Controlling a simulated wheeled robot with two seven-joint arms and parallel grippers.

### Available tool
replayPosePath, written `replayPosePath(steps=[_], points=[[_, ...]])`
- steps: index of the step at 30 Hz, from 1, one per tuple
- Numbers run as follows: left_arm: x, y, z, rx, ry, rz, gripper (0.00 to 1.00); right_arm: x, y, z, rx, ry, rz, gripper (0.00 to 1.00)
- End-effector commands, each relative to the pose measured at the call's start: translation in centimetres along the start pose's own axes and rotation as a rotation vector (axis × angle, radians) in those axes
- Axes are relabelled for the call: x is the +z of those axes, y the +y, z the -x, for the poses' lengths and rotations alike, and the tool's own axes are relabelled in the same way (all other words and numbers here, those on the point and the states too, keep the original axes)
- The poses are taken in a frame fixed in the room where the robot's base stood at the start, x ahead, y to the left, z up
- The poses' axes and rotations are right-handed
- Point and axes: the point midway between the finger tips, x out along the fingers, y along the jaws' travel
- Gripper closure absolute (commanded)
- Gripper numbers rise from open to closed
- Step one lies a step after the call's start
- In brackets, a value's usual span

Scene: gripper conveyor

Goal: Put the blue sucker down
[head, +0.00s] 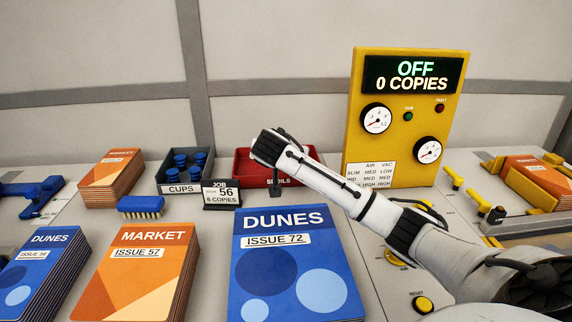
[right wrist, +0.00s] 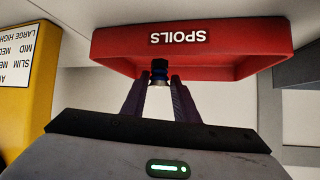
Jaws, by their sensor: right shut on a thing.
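In the head view my right arm reaches in from the right, and the gripper (head: 276,188) points down at the front of the red tray (head: 243,165). The sucker is too small to make out there. A dark CUPS tray (head: 160,173) to the left holds several blue cups (head: 181,161). My left gripper is not in view.
Stacks of DUNES (head: 295,265) and MARKET (head: 140,270) magazines fill the front. A JOB card (head: 221,194) and a blue brush (head: 140,206) stand near the CUPS tray. A yellow panel (head: 360,110) reading OFF, 0 COPIES rises behind my right arm.

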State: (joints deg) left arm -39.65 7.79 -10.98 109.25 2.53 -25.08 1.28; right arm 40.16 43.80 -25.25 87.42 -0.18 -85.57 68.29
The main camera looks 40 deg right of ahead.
Motion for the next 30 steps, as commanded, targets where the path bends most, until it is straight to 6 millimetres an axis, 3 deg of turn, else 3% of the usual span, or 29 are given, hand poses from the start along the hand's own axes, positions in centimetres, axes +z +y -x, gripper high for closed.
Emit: replayPosePath(steps=[4,15,16,18,26,30], points=[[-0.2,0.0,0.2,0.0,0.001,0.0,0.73,1.9,0.2,-1.2,0.003,-0.001,0.003,1.0],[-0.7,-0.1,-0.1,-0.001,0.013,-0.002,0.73,2.4,0.2,-1.5,0.001,-0.001,0.0,1.0],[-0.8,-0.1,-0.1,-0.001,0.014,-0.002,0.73,2.3,0.2,-1.5,0.001,0.0,0.0,0.68],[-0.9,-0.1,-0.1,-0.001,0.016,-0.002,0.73,2.3,0.2,-1.5,0.001,0.0,0.0,0.56],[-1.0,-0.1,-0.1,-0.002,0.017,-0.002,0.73,2.2,0.2,-1.4,0.001,0.0,0.0,0.54],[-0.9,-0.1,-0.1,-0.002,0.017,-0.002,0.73,2.1,0.1,-0.5,-0.002,0.0,0.001,0.54]])
